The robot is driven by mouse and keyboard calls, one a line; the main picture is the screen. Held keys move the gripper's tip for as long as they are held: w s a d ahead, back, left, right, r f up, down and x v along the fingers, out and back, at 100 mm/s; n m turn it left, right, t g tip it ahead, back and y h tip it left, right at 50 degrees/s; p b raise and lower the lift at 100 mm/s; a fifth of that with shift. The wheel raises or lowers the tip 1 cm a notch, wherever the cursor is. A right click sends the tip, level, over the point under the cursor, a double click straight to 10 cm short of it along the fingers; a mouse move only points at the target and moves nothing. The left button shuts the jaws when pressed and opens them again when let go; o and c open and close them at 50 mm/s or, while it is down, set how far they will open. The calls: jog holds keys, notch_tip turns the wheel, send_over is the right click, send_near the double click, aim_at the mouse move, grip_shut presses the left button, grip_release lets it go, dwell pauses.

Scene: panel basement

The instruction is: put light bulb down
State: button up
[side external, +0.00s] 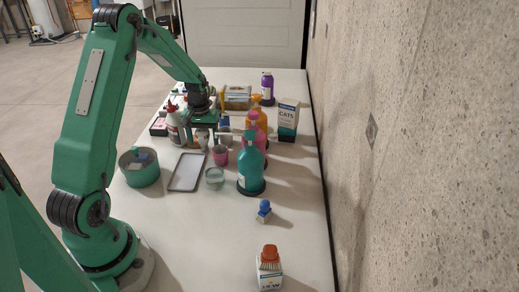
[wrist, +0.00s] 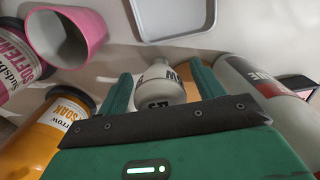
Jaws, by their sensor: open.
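A white light bulb (wrist: 158,88) with dark lettering shows in the wrist view, between the two green fingers of my gripper (wrist: 160,88). The fingers stand apart on either side of it, with a visible gap at least on the left. Its lower part is hidden behind the gripper body. In the side view my gripper (side external: 203,137) is low over the far part of the table, among bottles. The bulb is hard to make out there.
A pink cup (wrist: 65,38), orange soap bottle (wrist: 62,122) and glue bottle (wrist: 255,85) crowd my gripper. A grey tray (side external: 187,172), glass jar (side external: 214,178) and teal bottle (side external: 251,168) stand nearer. The table's (side external: 190,235) near left part is clear; a wall borders its right.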

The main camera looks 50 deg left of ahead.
dwell(0.5)
jog(key=c, duration=1.2)
jog(key=shift+o, duration=0.2)
jog(key=shift+r, duration=4.95)
